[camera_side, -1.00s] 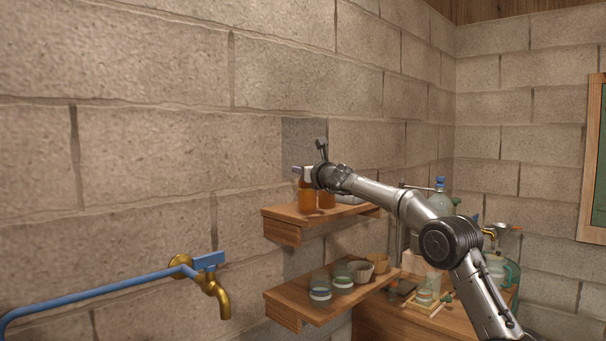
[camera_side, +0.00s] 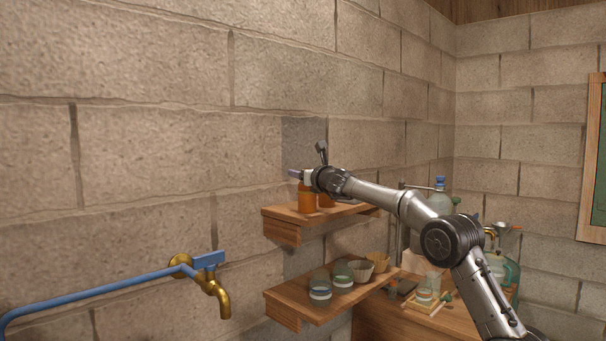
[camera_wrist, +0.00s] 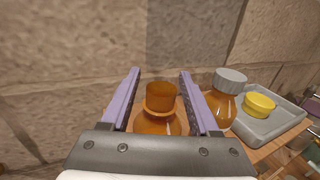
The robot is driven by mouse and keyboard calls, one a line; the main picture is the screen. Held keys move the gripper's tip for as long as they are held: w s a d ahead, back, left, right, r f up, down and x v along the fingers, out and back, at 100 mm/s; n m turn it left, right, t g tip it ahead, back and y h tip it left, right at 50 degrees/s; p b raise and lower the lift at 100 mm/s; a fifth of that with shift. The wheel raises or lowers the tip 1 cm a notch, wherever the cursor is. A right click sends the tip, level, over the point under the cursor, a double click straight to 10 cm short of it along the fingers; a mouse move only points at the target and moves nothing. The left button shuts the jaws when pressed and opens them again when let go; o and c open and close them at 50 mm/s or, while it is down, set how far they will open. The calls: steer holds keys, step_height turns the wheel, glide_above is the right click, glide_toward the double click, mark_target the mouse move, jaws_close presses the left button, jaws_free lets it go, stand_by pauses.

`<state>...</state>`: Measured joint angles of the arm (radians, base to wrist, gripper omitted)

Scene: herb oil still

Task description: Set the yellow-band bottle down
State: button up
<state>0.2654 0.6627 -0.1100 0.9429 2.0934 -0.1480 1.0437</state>
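An amber bottle with an orange-brown cap (camera_wrist: 160,97) stands upright between the fingers of my gripper (camera_wrist: 158,75) in the wrist view. The fingers are spread, one on each side of its cap and shoulder, with what looks like a small gap on each side. In the side view this bottle (camera_side: 306,202) stands on the upper wooden shelf (camera_side: 284,222), just below my gripper (camera_side: 296,174). Its lower part is hidden in the wrist view, and I cannot make out a yellow band.
A second amber bottle with a grey cap (camera_wrist: 231,80) stands close on the right. Beyond it is a grey tray (camera_wrist: 285,118) holding a yellow cup (camera_wrist: 259,104). The block wall is close behind. A lower shelf (camera_side: 290,305) holds jars and cups.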

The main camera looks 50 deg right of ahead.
mark_target(307, 190)
steer(key=shift+r, duration=0.15)
steer(key=shift+v, duration=2)
